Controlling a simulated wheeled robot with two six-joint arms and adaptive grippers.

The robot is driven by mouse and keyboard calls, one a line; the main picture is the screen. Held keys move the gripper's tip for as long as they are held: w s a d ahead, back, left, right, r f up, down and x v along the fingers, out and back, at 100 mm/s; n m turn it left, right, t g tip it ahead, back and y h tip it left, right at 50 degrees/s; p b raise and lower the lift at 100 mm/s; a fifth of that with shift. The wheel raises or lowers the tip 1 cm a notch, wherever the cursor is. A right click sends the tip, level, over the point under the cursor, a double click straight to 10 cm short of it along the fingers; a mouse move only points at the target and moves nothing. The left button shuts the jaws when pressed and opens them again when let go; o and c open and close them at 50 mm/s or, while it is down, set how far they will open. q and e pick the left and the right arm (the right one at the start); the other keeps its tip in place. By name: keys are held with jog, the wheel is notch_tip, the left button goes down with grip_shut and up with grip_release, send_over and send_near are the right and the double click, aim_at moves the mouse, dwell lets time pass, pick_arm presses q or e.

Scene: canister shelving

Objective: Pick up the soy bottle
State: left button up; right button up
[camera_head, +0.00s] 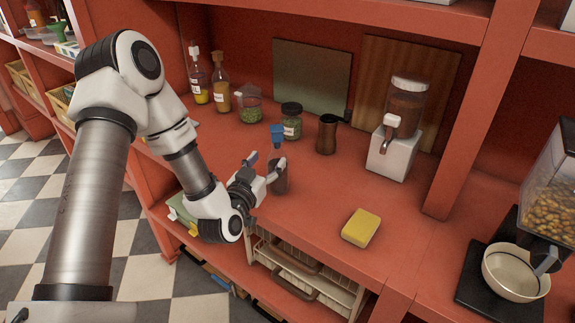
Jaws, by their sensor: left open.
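Two tall bottles stand at the back left of the red counter: one with a white cap and yellowish contents (197,78), and one with an amber body and a pale label (220,92). I cannot read the labels, so I cannot tell whether either is the soy bottle. My left gripper (266,167) is open over the front part of the counter, apart from both bottles. My right gripper is not in view.
Behind the gripper stand a blue cup-like item (276,132), a green-filled jar (291,122), a glass container (247,106) and a brown pitcher (327,135). A white dispenser (391,157) and a yellow sponge (361,228) are to the right. The counter between them is clear.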

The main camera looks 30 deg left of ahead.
aim_at(275, 152)
pick_arm(q)
jog(key=shift+w+d+r+p, duration=0.2)
jog(key=shift+w+r+p, duration=0.25)
jog(key=shift+w+r, duration=0.15)
jog(key=w, duration=0.1)
jog(key=w+p, duration=0.1)
jog(key=w, duration=0.1)
jog(key=w+a, duration=0.1)
jog(key=shift+w+a+f+p, duration=0.1)
jog(key=shift+w+f+p, duration=0.2)
jog(key=shift+f, duration=0.05)
jog(key=shift+w+f, duration=0.15)
jog(key=shift+w, duration=0.2)
jog(key=shift+s, duration=0.3)
jog(key=c, duration=0.6)
grip_shut()
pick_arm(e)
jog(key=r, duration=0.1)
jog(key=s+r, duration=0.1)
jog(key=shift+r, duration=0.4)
